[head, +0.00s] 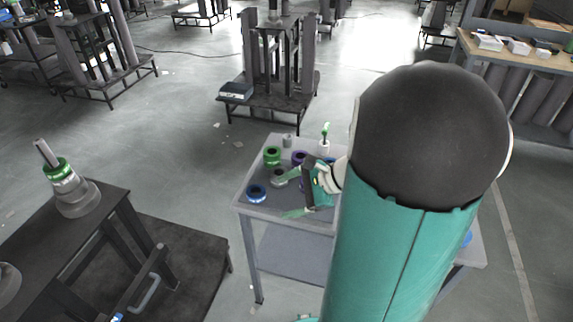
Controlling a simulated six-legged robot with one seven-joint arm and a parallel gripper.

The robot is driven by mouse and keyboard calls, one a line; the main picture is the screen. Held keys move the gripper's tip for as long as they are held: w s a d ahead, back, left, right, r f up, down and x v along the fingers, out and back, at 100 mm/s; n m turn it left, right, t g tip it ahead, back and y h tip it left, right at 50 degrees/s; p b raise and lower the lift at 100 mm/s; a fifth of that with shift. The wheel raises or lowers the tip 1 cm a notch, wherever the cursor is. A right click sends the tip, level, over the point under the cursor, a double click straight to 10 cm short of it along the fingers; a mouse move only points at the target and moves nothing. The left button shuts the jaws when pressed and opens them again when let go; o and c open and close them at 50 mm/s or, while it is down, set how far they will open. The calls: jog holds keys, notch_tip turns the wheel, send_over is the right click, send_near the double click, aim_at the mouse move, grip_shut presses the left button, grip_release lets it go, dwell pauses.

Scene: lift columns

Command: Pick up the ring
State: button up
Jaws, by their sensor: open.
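Several rings lie on a grey table (246,170): a green ring (272,154), a blue ring (256,193), a purple ring (299,157) and a grey ring (279,177). The task does not say which ring is meant. My gripper (285,196) is over the table with its green fingers spread apart, pointing left. The blue ring is to the left of the fingertips, and the grey ring is close to the upper finger. I cannot tell whether that finger touches it. No ring shows between the fingers. My arm hides the right part of the table.
A white holder with a green-handled tool (324,138) and a small grey cylinder (287,140) stand at the table's back. On a dark bench (118,195) at left, a grey stepped post (74,192) carries a green ring (57,168). A dark column stand (270,95) is behind.

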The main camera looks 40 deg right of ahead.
jog(key=s+d+f+m+t+h, duration=0.1)
jog(key=d+f+m, duration=0.1)
jog(key=d, duration=0.3)
jog(key=s+d+f+m+t+h, duration=0.1)
jog(key=d+f+m+t+h, duration=0.1)
jog(key=d+m, duration=0.3)
jog(key=s+d+f+m+t+h, duration=0.1)
jog(key=d+f+m+t, duration=0.1)
jog(key=d+f+m, duration=0.2)
jog(key=shift+s+d, duration=0.15)
jog(key=shift+d, duration=0.5)
jog(key=shift+s+d, duration=0.15)
jog(key=shift+d, duration=0.5)
jog(key=shift+d+f+m+t+h, duration=0.15)
jog(key=shift+d+m+t+h, duration=0.15)
jog(key=shift+m+t, duration=0.1)
jog(key=x, duration=0.8)
jog(key=shift+w+a+f, duration=0.1)
jog(key=shift+w, duration=0.1)
jog(key=x, duration=0.5)
jog(key=shift+w, duration=0.15)
jog(key=c, duration=1.2)
